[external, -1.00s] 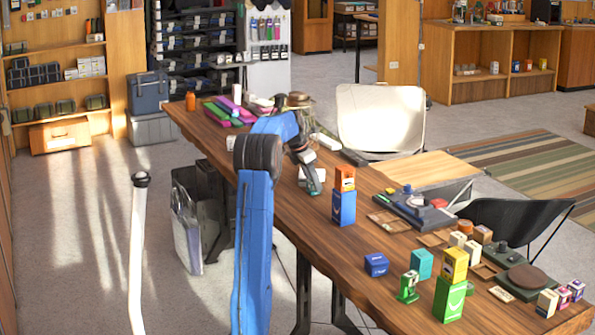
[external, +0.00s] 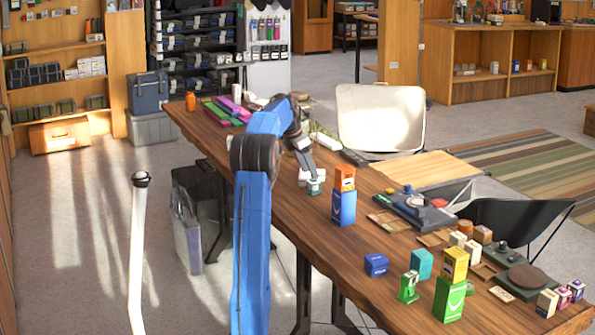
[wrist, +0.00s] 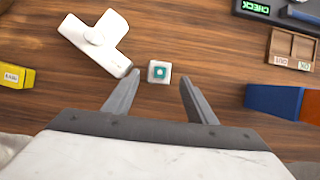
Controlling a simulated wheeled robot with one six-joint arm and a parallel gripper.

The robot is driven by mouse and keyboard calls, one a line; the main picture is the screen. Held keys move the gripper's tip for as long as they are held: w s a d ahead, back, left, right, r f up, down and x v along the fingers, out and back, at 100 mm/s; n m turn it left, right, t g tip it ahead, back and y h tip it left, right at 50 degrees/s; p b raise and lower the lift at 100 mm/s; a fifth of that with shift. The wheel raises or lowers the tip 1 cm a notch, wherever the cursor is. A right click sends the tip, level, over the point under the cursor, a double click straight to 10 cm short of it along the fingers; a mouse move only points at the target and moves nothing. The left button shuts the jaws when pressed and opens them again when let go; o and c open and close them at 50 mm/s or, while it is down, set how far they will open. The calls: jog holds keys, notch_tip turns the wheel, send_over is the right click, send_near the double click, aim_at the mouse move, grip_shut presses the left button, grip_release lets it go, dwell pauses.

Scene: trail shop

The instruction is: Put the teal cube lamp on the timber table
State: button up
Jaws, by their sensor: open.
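A small white cube with a teal square ring on its top (wrist: 159,72), which fits the teal cube lamp, sits on brown timber in the wrist view. My gripper (wrist: 158,78) is open, with one finger on each side of the cube and a gap on both sides. Nothing is held. In the external view my gripper (external: 314,187) is low over the long timber table (external: 290,222), and its tip hides most of what is under it. A plain teal box (external: 421,264) stands farther along the same table.
A white T-shaped object (wrist: 97,40) lies close to the left finger. A blue box (external: 343,208) with an orange cube (external: 344,178) on top stands to the right of my gripper. A yellow block (wrist: 16,78) is at the left. Bare timber lies ahead of the cube.

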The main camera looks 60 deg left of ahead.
jog(key=v, duration=0.6)
dwell(0.3)
